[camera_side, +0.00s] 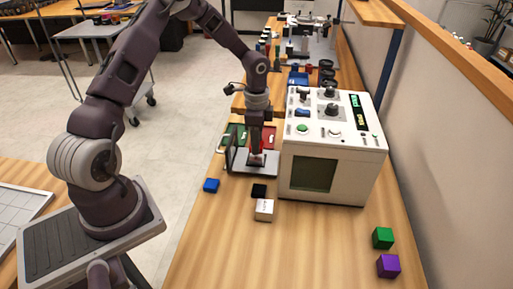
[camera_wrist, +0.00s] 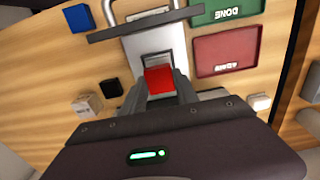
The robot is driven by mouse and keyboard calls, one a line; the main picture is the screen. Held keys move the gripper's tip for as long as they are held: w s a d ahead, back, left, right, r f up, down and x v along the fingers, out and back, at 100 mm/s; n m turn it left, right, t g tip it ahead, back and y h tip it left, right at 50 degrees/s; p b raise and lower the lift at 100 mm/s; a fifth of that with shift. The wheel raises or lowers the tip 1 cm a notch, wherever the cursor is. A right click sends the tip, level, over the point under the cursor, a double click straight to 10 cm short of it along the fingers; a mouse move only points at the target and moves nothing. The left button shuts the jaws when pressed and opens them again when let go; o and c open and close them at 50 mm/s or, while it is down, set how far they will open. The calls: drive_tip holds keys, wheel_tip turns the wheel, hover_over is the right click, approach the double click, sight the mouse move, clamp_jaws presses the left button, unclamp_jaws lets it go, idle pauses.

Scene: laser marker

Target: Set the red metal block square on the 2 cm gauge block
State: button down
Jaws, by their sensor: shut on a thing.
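The red metal block (camera_wrist: 160,80) is held between the two fingertips of my gripper (camera_wrist: 160,88), seen in the wrist view. My gripper (camera_side: 257,160) is low over the grey metal plate (camera_side: 266,170) in front of the marking machine. A grey square-edged piece (camera_wrist: 157,58) shows just beyond the red block on the plate; it may be the gauge block. My fingers and the red block hide most of it, and I cannot tell whether they touch. A white block with small dark writing (camera_side: 264,210) stands on the table nearer the side camera; its writing is too small to read.
The white machine (camera_side: 335,150) stands close right of my gripper. A dark upright bar (camera_wrist: 135,26) crosses the plate. A green tray (camera_wrist: 228,10) and a red tray (camera_wrist: 227,56) lie beside it. Blue (camera_side: 211,185), black (camera_side: 259,190), green (camera_side: 382,238) and purple (camera_side: 388,265) blocks stand around.

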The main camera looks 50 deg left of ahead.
drive_tip(key=shift+f, duration=1.2)
drive_tip(key=shift+f, duration=0.1)
drive_tip(key=c, duration=0.9)
unclamp_jaws()
drive_tip(key=shift+c, duration=0.2)
